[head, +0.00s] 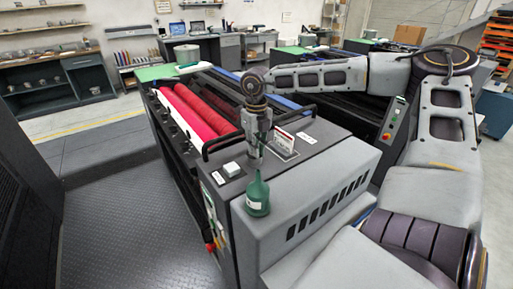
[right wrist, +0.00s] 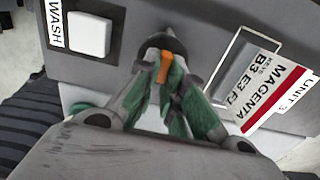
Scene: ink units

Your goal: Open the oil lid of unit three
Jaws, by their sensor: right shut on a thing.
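The unit three panel carries a tilted card (right wrist: 275,98) reading "Unit 3 Magenta"; the card also shows in the head view (head: 281,138). My right gripper (right wrist: 166,76) is shut on the oil lid (right wrist: 163,66), of which an orange raised part shows between the green-padded fingertips. A dark round rim (right wrist: 158,44) shows just behind it. The fingers hide much of the lid, and I cannot tell whether it is raised. In the head view the right gripper (head: 256,154) points down at the unit's top. My left gripper is out of view.
A green oil bottle (head: 258,196) stands upright on the unit near the gripper. A white wash button (right wrist: 89,36) sits beside the lid. Black handrails (head: 222,141) and red rollers (head: 196,110) lie behind. The floor (head: 120,205) at left is clear.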

